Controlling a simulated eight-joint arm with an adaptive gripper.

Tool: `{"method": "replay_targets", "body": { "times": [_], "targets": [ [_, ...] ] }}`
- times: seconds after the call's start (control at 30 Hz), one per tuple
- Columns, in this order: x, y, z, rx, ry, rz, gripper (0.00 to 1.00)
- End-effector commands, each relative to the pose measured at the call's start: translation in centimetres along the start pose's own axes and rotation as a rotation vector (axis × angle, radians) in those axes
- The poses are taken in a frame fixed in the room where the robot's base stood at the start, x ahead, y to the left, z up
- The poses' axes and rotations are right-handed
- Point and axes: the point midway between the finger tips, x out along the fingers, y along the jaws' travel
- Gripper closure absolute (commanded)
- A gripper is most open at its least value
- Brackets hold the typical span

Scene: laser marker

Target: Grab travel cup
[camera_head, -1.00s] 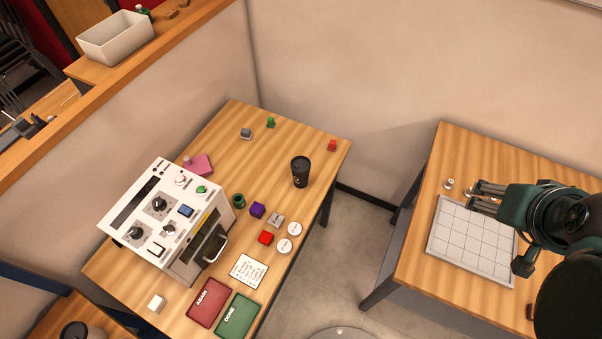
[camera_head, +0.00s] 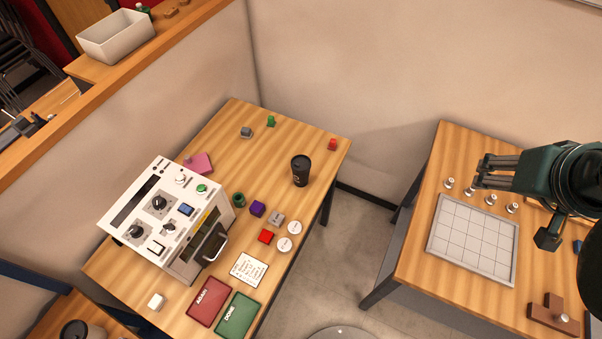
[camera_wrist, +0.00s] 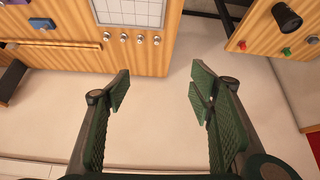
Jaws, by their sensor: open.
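The travel cup (camera_head: 300,172) is black with a lid. It stands upright near the right edge of the left table in the head view. It also shows in the wrist view at the top right (camera_wrist: 286,17), on the corner of a table. My gripper (camera_head: 484,172) is over the right table in the head view, well to the right of the cup. In the wrist view my gripper (camera_wrist: 160,88) has its green pads wide apart with nothing between them.
A gridded board (camera_head: 470,240) and several small pegs lie on the right table. A floor gap separates the tables.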

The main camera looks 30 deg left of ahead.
Motion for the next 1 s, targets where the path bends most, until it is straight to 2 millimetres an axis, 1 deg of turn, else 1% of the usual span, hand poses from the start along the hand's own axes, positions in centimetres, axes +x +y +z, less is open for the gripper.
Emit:
{"method": "replay_targets", "body": {
  "times": [0.17, 0.37, 0.6, 0.77, 1.0],
  "targets": [
    [0.1, -1.7, -1.5, -0.065, -0.028, -0.023, 0.46],
    [0.4, -4.7, -3.8, -0.175, -0.075, -0.061, 0.46],
    [1.0, -9.0, -6.4, -0.321, -0.135, -0.110, 0.46],
    [1.4, -12.1, -7.9, -0.421, -0.175, -0.143, 0.46],
    [2.2, -17.2, -9.8, -0.570, -0.230, -0.191, 0.46]
  ]
}}
